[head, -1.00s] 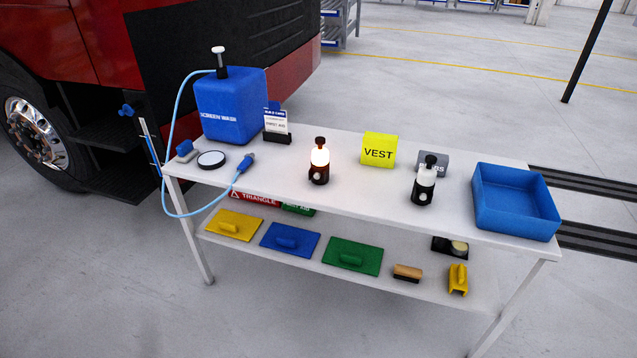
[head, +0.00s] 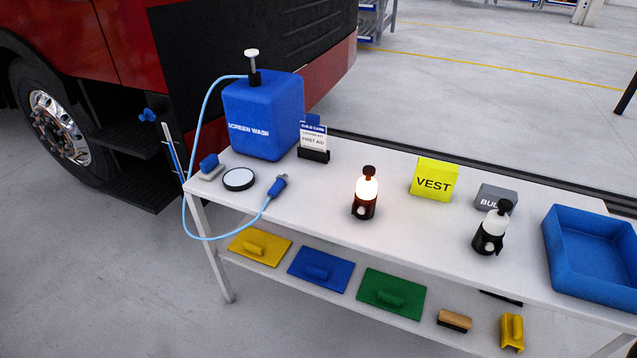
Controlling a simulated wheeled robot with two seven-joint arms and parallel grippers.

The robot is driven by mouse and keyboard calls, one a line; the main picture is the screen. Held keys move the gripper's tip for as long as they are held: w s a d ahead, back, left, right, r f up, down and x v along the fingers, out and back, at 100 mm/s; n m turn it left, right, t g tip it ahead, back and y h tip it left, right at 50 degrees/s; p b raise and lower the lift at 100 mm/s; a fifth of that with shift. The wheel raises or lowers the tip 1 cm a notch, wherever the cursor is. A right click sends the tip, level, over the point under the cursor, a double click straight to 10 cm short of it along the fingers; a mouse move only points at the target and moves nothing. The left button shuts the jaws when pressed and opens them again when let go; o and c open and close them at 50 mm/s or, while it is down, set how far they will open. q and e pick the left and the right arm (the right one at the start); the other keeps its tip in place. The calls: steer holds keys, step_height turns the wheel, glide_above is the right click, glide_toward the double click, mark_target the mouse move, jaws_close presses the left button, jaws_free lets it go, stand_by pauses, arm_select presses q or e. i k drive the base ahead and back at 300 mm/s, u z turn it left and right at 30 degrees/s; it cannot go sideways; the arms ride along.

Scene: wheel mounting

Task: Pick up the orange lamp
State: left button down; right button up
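A lamp with a glowing orange-white dome (head: 367,189), a black base and a black top knob stands upright on the white table (head: 330,215), near its middle. A second lamp with an unlit white dome (head: 494,222) and a black base stands further right on the same tabletop. It looks slightly tilted in the picture. Neither of my grippers is in the head view, and nothing touches either lamp.
A blue screen wash container (head: 263,118) with a hose, a card stand (head: 313,142), and a round mirror (head: 239,179) are on the left. A yellow VEST box (head: 434,180), grey box (head: 496,197) and blue tray (head: 590,285) are right. Coloured plates lie on the lower shelf.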

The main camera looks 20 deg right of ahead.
mark_target(365, 195)
steer(key=z, duration=0.1)
steer(key=i, duration=0.9)
steer(key=z, duration=0.4)
